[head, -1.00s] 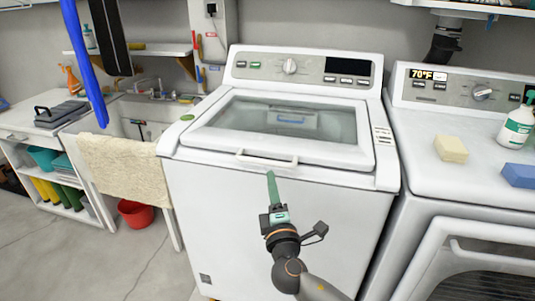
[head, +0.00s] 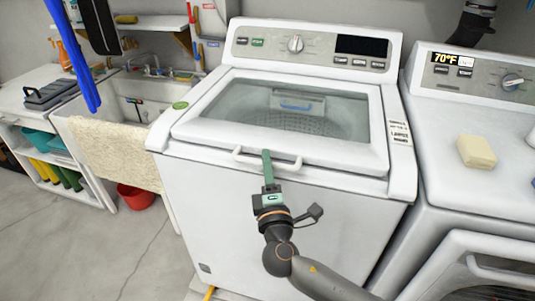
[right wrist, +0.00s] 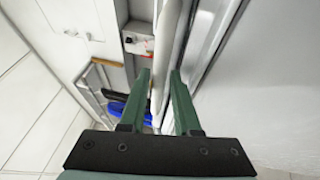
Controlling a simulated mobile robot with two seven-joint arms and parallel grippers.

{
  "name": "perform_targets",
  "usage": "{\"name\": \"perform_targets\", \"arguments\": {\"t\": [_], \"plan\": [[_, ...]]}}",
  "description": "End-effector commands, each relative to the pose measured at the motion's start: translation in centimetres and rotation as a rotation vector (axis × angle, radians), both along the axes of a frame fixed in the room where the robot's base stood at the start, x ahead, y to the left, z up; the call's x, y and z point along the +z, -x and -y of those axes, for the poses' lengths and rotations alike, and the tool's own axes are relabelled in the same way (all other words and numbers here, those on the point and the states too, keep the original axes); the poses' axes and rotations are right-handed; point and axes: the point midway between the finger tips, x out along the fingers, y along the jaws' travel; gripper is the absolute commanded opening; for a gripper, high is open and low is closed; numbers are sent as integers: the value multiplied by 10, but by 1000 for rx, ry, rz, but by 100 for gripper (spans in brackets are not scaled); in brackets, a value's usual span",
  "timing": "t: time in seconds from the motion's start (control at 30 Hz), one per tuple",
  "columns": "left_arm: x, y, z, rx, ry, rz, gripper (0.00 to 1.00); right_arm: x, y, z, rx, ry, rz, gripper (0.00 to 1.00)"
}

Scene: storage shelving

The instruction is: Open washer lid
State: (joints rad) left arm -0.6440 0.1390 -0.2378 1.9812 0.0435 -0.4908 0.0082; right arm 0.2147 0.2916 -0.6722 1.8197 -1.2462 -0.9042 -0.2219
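The washer (head: 270,215) is a white top-loader in the middle of the head view. Its lid (head: 335,152) has a grey glass window and lies shut. A white bar handle (head: 285,165) runs along the lid's front edge. My right gripper (head: 266,154) has green fingers and overlaps the handle's middle from the front. In the right wrist view its fingers (right wrist: 160,78) stand apart, with a white bar, apparently the handle (right wrist: 168,50), running between them. Contact with the bar is not clear. My left gripper is not in view.
A dryer (head: 450,190) stands close on the right, with a yellow sponge (head: 476,151) on top. A sink (head: 135,100) with a beige towel (head: 112,152) is on the left. A red bucket (head: 137,198) sits on the floor. Blue and black long items hang at the upper left.

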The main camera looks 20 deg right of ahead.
Motion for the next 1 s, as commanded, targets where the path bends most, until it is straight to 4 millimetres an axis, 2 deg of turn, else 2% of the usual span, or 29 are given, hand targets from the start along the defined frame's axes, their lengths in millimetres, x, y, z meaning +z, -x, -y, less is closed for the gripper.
{"name": "perform_targets", "arguments": {"t": [0.43,0.7,1.0], "plan": [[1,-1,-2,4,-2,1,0,1,2,-2,-1,0,0,31],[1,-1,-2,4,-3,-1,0,1,2,-2,-1,0,0,0],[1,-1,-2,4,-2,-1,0,1,2,-1,-1,0,0,0]]}}
